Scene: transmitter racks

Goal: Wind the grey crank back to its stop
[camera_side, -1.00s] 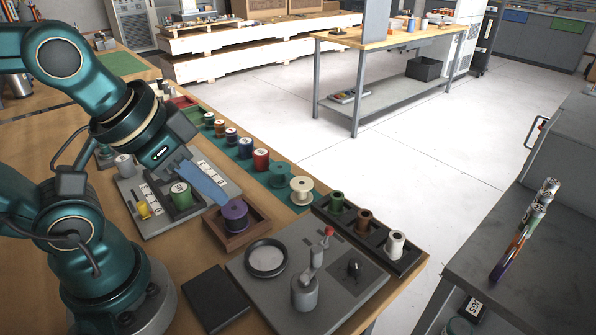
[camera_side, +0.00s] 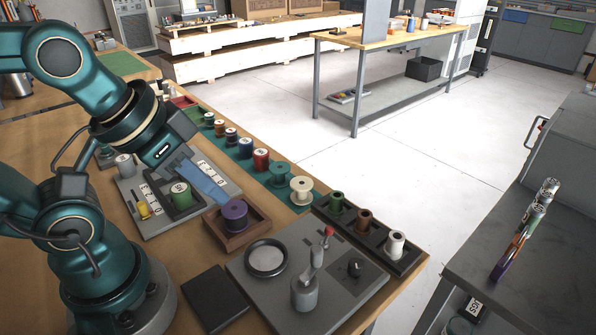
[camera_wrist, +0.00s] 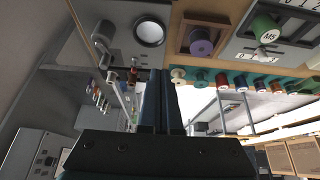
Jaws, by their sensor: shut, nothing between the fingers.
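A grey post with a short arm, which I take to be the grey crank (camera_side: 304,291), stands upright on a grey plate (camera_side: 262,295) at the front of the bench. It also shows in the wrist view (camera_wrist: 104,37) at upper left, where its exact turn is hard to read. A small red-topped part (camera_side: 328,234) is close behind it. My gripper (camera_side: 224,201) has long blue fingers, shut and empty. It is over the numbered panel (camera_side: 225,184), well apart from the crank. The fingers (camera_wrist: 161,74) point away from the wrist camera.
A purple spool (camera_side: 235,213) sits in a wooden tray (camera_side: 237,240) between my fingers and the grey plate. The plate also carries a round dish (camera_side: 266,256) and a black knob (camera_side: 354,267). Several spools line the bench's far edge. A dark slab (camera_side: 215,300) lies in front.

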